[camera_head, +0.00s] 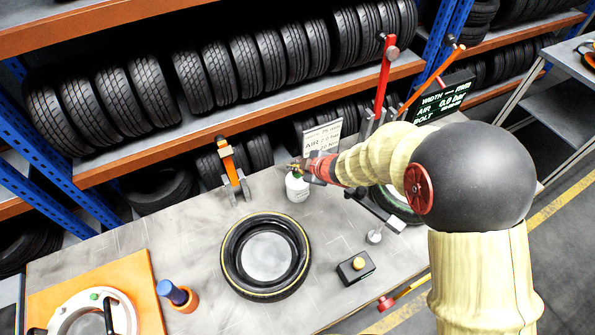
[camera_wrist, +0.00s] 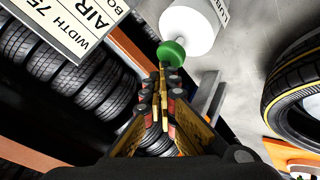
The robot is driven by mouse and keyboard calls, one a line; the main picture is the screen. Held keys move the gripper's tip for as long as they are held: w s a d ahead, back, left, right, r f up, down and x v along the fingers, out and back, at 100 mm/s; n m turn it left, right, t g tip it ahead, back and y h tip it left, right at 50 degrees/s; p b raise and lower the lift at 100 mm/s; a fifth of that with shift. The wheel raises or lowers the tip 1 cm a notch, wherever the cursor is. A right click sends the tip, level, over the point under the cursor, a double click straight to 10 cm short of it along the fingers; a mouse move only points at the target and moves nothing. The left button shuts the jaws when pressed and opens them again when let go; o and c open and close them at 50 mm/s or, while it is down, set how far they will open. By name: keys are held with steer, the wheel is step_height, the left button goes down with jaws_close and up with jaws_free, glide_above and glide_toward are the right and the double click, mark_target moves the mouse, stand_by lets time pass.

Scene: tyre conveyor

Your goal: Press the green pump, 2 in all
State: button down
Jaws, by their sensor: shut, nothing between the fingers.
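The green pump (camera_wrist: 171,53) tops a white bottle (camera_wrist: 190,32) in the wrist view. In the head view the white bottle (camera_head: 297,187) stands on the grey table (camera_head: 200,245), and its pump top is mostly hidden behind my gripper (camera_head: 298,166). My gripper also shows in the wrist view (camera_wrist: 163,72), shut and empty, with its fingertips at the green pump. I cannot tell whether they touch it.
A tyre (camera_head: 240,283) lies flat in front of the bottle. An orange lever stand (camera_head: 231,170) is to the left and a sign (camera_head: 322,137) behind. A black box with a yellow button (camera_head: 356,267) sits at the front right. Tyre racks line the back.

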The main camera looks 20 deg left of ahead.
mark_target(296, 173)
steer(key=shift+f+b, duration=0.8)
steer(key=shift+f, duration=0.3)
stand_by(0.9)
steer(key=shift+d+r, duration=0.1)
steer(key=shift+r+p, duration=1.4)
steer(key=shift+p, duration=0.1)
step_height(296, 173, up, 5)
steer(key=p, duration=0.5)
stand_by(1.5)
steer(key=shift+r, duration=0.15)
step_height(296, 173, up, 4)
steer(key=p, duration=1.1)
steer(key=shift+f, duration=0.25)
